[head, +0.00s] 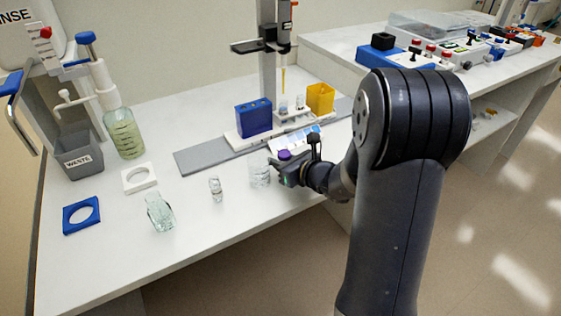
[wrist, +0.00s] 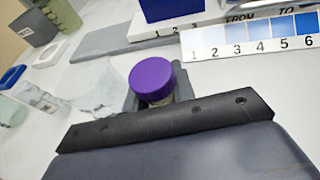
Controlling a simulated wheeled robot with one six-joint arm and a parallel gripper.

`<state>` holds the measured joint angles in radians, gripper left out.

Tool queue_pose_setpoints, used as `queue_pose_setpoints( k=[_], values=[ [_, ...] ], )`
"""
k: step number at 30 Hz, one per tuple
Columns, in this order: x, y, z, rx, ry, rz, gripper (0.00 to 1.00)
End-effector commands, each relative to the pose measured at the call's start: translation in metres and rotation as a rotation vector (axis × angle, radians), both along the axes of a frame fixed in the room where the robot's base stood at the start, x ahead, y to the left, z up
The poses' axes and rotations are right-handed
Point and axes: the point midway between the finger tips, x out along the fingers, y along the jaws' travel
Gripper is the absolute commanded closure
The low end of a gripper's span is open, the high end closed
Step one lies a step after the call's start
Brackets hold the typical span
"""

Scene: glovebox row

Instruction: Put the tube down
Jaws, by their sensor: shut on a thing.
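The tube shows mainly as a purple screw cap (wrist: 152,80) standing up out of my gripper (wrist: 150,103) in the wrist view. Its body is mostly hidden by the jaws and the dark gripper housing. In the head view the purple cap (head: 284,155) shows above my gripper (head: 287,170), which is shut on the tube over the front part of the white bench (head: 118,258). I cannot tell whether the bottom of the tube touches the bench.
A clear beaker (head: 260,175) stands just left of my gripper, with a small vial (head: 215,188) and a glass flask (head: 159,212) farther left. A numbered blue colour card (head: 293,138), blue block (head: 254,118) and yellow holder (head: 320,98) are behind. Bare bench lies at the front left.

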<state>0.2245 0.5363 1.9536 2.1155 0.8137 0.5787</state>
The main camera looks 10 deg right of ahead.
Motion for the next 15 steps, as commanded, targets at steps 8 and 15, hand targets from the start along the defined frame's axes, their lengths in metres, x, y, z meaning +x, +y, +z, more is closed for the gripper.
queue_pose_setpoints(
  k=[8, 15],
  values=[
    [-0.0001, 0.0001, -0.0041, -0.001, 0.000, 0.000, 0.97],
    [-0.0001, 0.0001, -0.0020, 0.000, 0.000, 0.000, 0.67]
  ],
)
